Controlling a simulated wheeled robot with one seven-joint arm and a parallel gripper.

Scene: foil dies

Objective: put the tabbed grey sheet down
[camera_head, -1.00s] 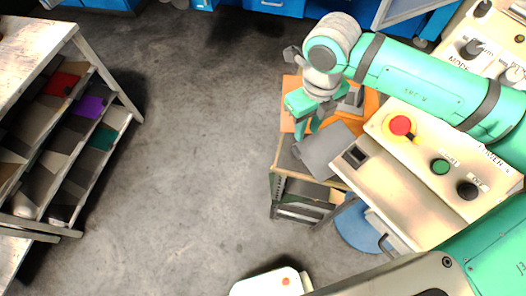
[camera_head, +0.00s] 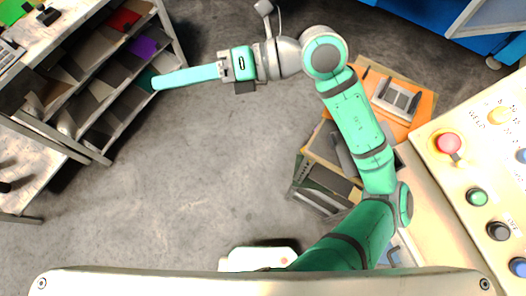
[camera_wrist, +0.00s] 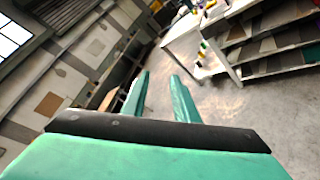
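My gripper (camera_head: 156,83) is stretched out to the left in the head view, over the floor by the left-hand rack. In the wrist view my gripper (camera_wrist: 160,76) has its two green fingers apart, with only background between them. No sheet shows in it. A grey piece (camera_head: 343,154) shows at the left edge of my arm, over the cart in the head view. It may be the tabbed grey sheet, but my arm covers much of it and I cannot make out a tab.
The slotted rack (camera_head: 100,93) with red, purple and teal markers stands at left; it also shows in the wrist view (camera_wrist: 268,40). The cart (camera_head: 325,180) bears an orange plate (camera_head: 421,104) and a grey die (camera_head: 397,98). A button panel (camera_head: 448,190) is at right. The middle floor is clear.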

